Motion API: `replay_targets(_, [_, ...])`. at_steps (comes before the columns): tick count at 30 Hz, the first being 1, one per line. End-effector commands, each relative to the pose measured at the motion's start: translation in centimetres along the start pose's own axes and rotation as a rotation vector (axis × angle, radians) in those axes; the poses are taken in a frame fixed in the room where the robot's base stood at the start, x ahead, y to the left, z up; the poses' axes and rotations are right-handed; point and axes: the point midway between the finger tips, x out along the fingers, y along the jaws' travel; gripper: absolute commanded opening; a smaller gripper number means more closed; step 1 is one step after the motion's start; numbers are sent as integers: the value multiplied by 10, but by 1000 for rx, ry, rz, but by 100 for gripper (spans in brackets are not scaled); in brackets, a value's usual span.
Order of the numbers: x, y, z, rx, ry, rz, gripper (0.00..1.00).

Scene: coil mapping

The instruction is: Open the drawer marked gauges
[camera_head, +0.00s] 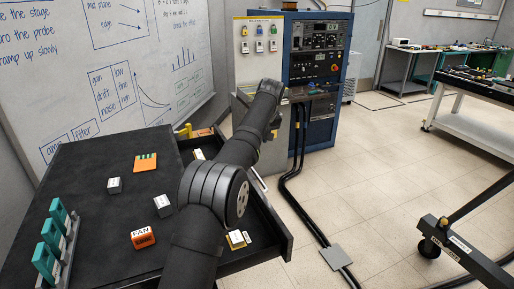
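My dark arm rises from the bottom of the view and reaches toward the back right, its far end near the blue equipment rack (318,70). I cannot make out my gripper's fingers. A black-walled drawer or tray (283,226) projects from the right side of the black-topped bench (85,175), open at the top. My arm covers much of it. A yellow-and-white item (237,240) lies inside it. No label reading gauges is legible, so I cannot tell which drawer bears that mark.
Black cables (300,205) cross the floor to a grey plate (336,258). Open floor lies right of the cables.

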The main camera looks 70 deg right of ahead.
Motion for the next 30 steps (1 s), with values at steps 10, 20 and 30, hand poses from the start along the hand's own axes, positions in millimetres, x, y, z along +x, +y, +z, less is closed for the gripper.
replay_targets(10, [-10, 0, 0, 0, -1, -1, 34])
replay_targets(20, [5, -12, 15, -79, -87, 52, 0])
replay_targets(30, [37, -64, 94, -555, -454, 240, 0])
